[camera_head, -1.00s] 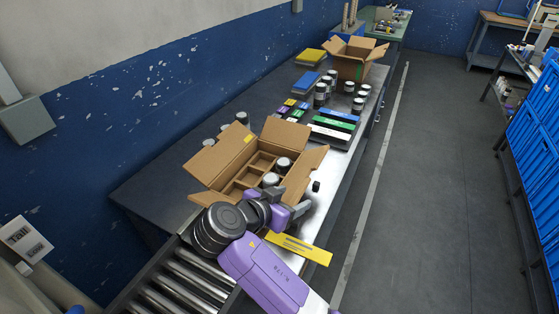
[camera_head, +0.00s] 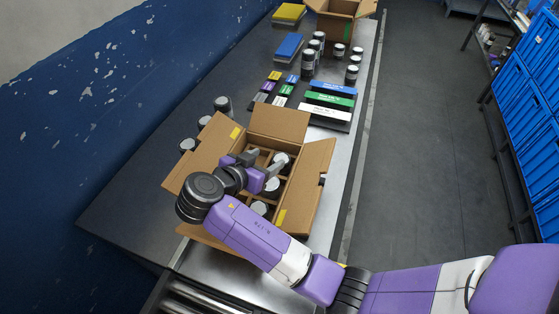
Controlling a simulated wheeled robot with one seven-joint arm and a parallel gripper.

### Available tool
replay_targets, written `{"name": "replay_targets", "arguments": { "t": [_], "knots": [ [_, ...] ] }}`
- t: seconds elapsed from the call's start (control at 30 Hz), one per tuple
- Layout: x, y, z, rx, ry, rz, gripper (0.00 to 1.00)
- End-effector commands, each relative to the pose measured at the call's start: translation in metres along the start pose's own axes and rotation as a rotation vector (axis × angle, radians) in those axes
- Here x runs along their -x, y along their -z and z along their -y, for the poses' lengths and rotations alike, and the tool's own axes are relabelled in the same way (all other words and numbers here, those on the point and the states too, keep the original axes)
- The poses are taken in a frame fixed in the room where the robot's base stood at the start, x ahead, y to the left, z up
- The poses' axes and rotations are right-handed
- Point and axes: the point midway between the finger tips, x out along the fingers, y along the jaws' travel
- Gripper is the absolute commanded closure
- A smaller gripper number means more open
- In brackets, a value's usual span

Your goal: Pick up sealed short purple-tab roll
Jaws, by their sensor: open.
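A small purple-topped piece (camera_head: 261,97) lies among several small coloured pieces on the table beyond the open carton. I cannot tell whether it is the sealed short purple-tab roll. Dark cylindrical rolls with pale tops stand in the carton (camera_head: 313,202), one at its far right (camera_head: 282,160) and one at its near side (camera_head: 259,208). No purple tab can be made out on them. My gripper (camera_head: 262,163) is open above the carton's compartments, its fingers close to the far-right roll. I cannot tell whether they touch it. My wrist and fingers hide part of the compartments.
Several rolls, one of them (camera_head: 223,104), stand left of the carton. Long blue (camera_head: 329,87), green (camera_head: 330,99) and white (camera_head: 324,113) bars lie beyond it. More rolls (camera_head: 308,65) and another carton (camera_head: 337,22) are farther back. The carton's flaps stand open around my arm.

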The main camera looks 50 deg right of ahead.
Motion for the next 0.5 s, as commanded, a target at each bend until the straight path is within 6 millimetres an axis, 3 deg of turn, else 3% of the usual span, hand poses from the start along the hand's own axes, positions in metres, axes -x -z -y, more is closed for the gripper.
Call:
{"name": "replay_targets", "arguments": {
  "t": [0.2, 0.5],
  "knots": [
    [-0.02, -0.036, -0.001, 0.004, -0.002, 0.002, 0.39],
    [-0.046, -0.033, 0.0, 0.0, 0.0, 0.001, 0.39]
  ]
}}
